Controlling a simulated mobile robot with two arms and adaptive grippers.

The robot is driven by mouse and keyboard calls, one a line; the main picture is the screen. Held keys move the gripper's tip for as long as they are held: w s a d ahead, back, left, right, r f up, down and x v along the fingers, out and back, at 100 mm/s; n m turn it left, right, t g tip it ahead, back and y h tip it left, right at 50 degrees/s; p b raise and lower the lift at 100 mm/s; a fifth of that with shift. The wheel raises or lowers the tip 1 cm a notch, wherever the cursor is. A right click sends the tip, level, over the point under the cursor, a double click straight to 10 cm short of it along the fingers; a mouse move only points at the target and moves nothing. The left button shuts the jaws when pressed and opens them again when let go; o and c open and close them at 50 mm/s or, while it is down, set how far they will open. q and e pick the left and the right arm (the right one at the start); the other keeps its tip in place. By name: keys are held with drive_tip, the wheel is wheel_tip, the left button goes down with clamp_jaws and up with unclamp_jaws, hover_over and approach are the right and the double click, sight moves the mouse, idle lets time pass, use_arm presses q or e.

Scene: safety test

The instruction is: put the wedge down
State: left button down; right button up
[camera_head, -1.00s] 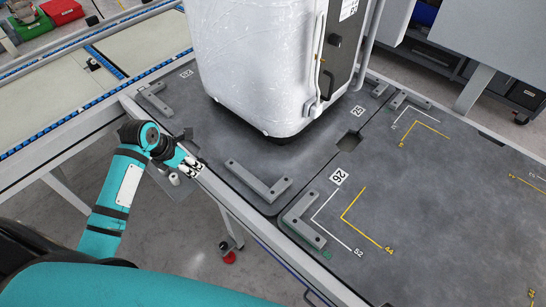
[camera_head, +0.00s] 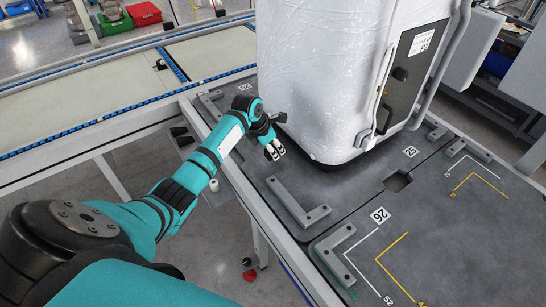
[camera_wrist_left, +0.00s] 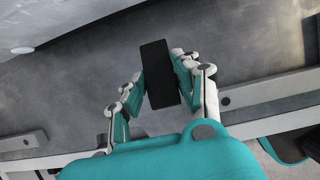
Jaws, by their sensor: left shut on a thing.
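The wedge (camera_wrist_left: 157,72) is a dark, almost black block in the left wrist view. My left gripper (camera_head: 275,152) is shut on it, with one finger on each side. In the left wrist view the wedge stands between the fingers and reaches past their tips, over the grey deck. In the head view the gripper is at the deck's left part, close to the near left side of the wrapped cabinet. The wedge cannot be clearly made out there, and whether it touches the deck is unclear. My right gripper is not in view.
A tall white wrapped cabinet (camera_head: 318,75) stands on the grey deck (camera_head: 450,215). An L-shaped bracket (camera_head: 298,205) lies on the deck near the gripper, and another bracket (camera_head: 335,255) lies further right. A conveyor (camera_head: 100,85) runs behind on the left.

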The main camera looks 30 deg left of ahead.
use_arm(q)
wheel_tip(320, 180, down, 3)
drive_tip(key=shift+s, duration=0.1)
drive_tip(key=shift+f, duration=0.25)
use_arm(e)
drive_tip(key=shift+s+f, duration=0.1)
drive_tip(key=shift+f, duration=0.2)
use_arm(q)
drive_tip(key=shift+f, duration=0.1)
drive_tip(key=c, duration=1.3)
unclamp_jaws()
drive_tip(key=shift+o, duration=1.7)
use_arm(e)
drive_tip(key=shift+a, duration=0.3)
use_arm(q)
drive_tip(key=p+v, duration=0.2)
drive_tip(key=v, duration=1)
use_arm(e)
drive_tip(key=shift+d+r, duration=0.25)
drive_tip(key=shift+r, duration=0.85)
